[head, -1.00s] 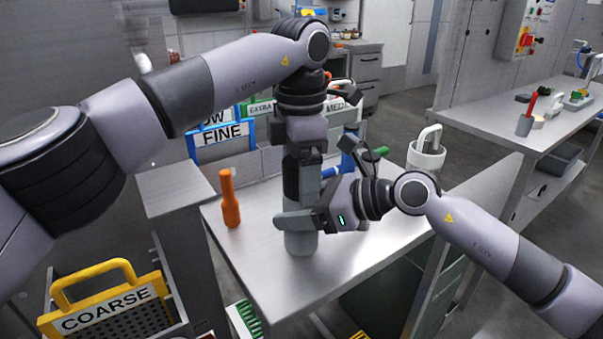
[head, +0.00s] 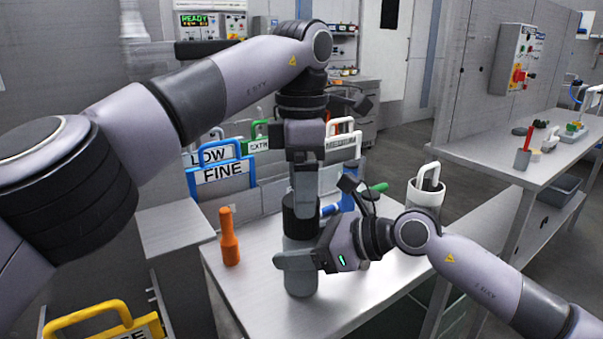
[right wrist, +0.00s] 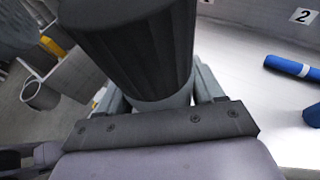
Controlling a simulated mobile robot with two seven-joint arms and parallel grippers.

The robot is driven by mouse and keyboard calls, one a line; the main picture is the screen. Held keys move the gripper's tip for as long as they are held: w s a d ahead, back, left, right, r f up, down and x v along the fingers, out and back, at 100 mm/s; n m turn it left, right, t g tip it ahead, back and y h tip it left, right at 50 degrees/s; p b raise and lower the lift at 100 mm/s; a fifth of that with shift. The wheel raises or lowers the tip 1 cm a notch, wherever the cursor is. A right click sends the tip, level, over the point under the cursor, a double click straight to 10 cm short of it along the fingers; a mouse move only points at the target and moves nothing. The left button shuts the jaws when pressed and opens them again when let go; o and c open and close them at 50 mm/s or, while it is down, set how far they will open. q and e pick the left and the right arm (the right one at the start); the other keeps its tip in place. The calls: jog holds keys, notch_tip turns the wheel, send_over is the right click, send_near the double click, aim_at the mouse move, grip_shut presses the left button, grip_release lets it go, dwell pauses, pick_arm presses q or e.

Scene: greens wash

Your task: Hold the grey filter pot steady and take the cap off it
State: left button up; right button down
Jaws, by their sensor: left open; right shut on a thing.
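The grey filter pot (head: 301,272) stands upright on the metal table. Its black ribbed cap (head: 290,222) is on top of it; the cap (right wrist: 135,50) also fills the upper middle of the right wrist view. My right gripper (head: 298,260) is shut around the pot's body below the cap, coming from the right. My left gripper (head: 304,208) points down from above, open. Its visible finger overlaps the upper part of the cap in the head view; the other finger is hidden, and I cannot tell whether it touches the cap.
An orange bottle (head: 229,240) stands left of the pot. A white container with a handle (head: 425,194) stands at the right back of the table. Blue cylinders (right wrist: 292,66) lie or stand behind the pot. The table's front is clear.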

pick_arm(q)
jog(key=m, duration=0.1)
jog(key=r+m, duration=0.1)
jog(key=m, duration=0.2)
jog(key=shift+r, duration=0.25)
jog(key=m, duration=0.2)
jog(key=r+m, duration=0.1)
jog(key=shift+r+m, duration=0.2)
jog(key=shift+m, duration=0.2)
notch_tip(320, 180, down, 8)
jog(key=c, duration=1)
jog(key=n, duration=0.5)
jog(key=shift+c, duration=0.3)
jog(key=n, duration=0.5)
